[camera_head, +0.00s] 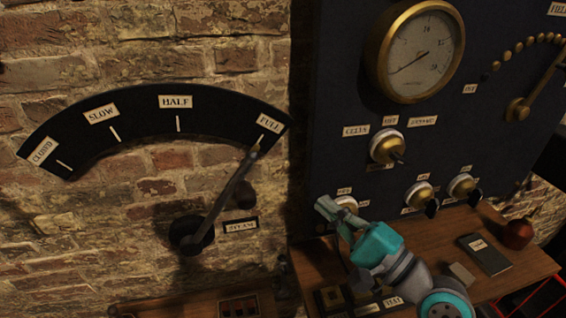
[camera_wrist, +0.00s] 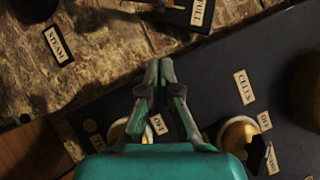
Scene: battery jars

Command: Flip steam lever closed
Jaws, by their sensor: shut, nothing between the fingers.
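The steam lever (camera_head: 223,196) is a long dark arm on the brick wall. It rises from a round dark hub (camera_head: 191,235) to the right, and its tip is at the FULL mark of a black curved scale (camera_head: 140,105). The scale reads CLOSED, SLOW, HALF and FULL from left to right. My gripper (camera_head: 325,205) is shut and empty, to the right of the lever and apart from it, in front of the dark panel's lower left. In the wrist view my gripper (camera_wrist: 159,65) has its fingertips together, with the FULL label above and the STEAM label (camera_wrist: 58,46) at upper left.
The dark panel (camera_head: 335,110) carries a brass gauge (camera_head: 420,52), a CELLS switch (camera_head: 388,147) and several other brass knobs. A wooden desk (camera_head: 410,240) below holds a dark book (camera_head: 484,254) and a red round object (camera_head: 517,233). The wall left of the lever is clear.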

